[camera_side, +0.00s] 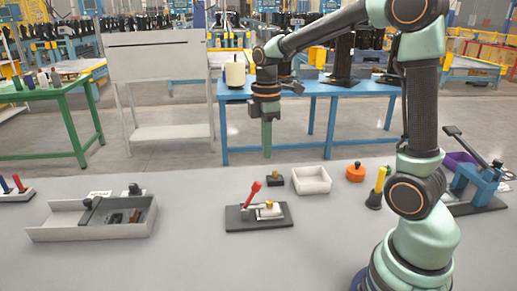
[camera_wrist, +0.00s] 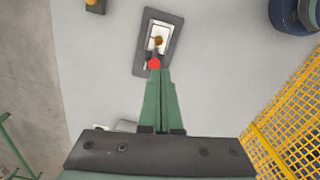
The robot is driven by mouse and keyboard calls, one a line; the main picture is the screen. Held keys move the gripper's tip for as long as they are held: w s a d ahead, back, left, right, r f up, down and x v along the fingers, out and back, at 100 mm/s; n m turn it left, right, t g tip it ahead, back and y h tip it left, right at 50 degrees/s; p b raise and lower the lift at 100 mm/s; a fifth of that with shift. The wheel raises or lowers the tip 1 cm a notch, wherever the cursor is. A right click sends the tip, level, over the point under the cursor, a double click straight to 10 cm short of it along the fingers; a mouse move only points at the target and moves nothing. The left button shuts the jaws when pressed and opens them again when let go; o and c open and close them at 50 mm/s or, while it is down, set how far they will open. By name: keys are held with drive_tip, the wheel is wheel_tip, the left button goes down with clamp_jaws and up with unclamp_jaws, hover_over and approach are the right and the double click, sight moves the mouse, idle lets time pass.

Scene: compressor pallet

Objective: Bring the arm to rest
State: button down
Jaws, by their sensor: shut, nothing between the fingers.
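My gripper (camera_side: 267,152) hangs down above the far part of the grey table, its green fingers together and empty. In the wrist view the shut fingers (camera_wrist: 160,76) point toward a dark plate fixture. That fixture (camera_side: 235,224) stands below and in front of my gripper in the side view, with a red-handled lever (camera_side: 251,193) and a light metal block with a brass-coloured part (camera_side: 268,209). The red tip of the lever also shows in the wrist view (camera_wrist: 154,63), just beyond the fingertips. I see a gap between the fingers and the fixture in the side view.
A grey tray (camera_side: 60,232) with dark parts lies at the left. Behind the fixture are a small dark block (camera_side: 276,180), a white box (camera_side: 311,180) and an orange knob (camera_side: 356,172). A blue press (camera_side: 475,185) stands at the right. The front middle of the table is clear.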

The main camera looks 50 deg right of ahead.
idle(0.3)
drive_tip(key=s+a+r+m+t, duration=0.4)
drive_tip(key=s+a+m, duration=0.3)
drive_tip(key=s+m, duration=0.2)
drive_tip(key=shift+a+r+m+t, duration=0.2)
drive_tip(key=shift+r+m+t, duration=0.15)
drive_tip(key=shift+m+t, duration=0.6)
drive_tip(key=c, duration=1.5)
unclamp_jaws()
drive_tip(key=shift+c, duration=0.2)
